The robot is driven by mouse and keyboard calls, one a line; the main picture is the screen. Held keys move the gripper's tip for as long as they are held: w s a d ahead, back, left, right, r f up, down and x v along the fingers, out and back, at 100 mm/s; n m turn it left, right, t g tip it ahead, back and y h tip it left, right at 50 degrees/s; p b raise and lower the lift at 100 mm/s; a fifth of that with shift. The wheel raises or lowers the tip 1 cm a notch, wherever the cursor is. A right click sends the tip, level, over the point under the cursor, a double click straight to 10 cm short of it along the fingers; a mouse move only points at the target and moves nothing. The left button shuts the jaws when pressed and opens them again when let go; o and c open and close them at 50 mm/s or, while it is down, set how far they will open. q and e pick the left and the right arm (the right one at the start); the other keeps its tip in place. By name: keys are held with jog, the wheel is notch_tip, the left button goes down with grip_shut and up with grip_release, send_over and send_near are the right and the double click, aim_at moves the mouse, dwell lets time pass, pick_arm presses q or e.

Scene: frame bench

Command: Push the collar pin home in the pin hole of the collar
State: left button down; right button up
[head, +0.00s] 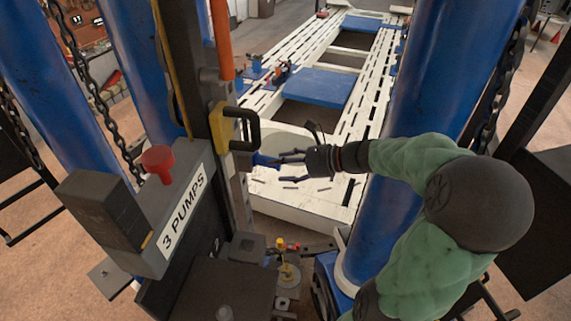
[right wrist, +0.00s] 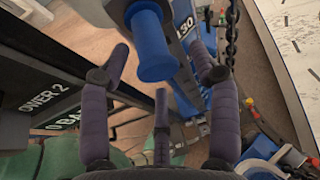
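A blue flanged cylinder, which looks like the collar pin (right wrist: 155,52), shows in the right wrist view just ahead of my right gripper. In the head view it is a small blue piece (head: 262,159) beside the dark upright post, left of my right fingertips. My right gripper (head: 279,168) points left at it. Its dark fingers are spread apart and nothing is held between them; the right wrist view shows them around the near end of the pin. I cannot tell whether they touch it. The collar and its pin hole cannot be made out clearly. My left gripper is not in view.
A yellow bracket with a black handle (head: 236,128) sits on the post just above. A grey box labelled "3 PUMPS" (head: 182,212) with a red knob (head: 158,162) stands left. Blue columns (head: 425,95) and hanging chains flank the space. A white slotted frame (head: 305,205) lies behind.

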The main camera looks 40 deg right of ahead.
grip_shut()
jog(key=shift+a+f, duration=0.1)
dwell(0.5)
jog(key=shift+o, duration=1.1)
grip_release()
jog(key=shift+o, duration=0.8)
jog(key=shift+w+a, duration=0.1)
jog(key=shift+w, duration=0.15)
jog(key=v, duration=1.2)
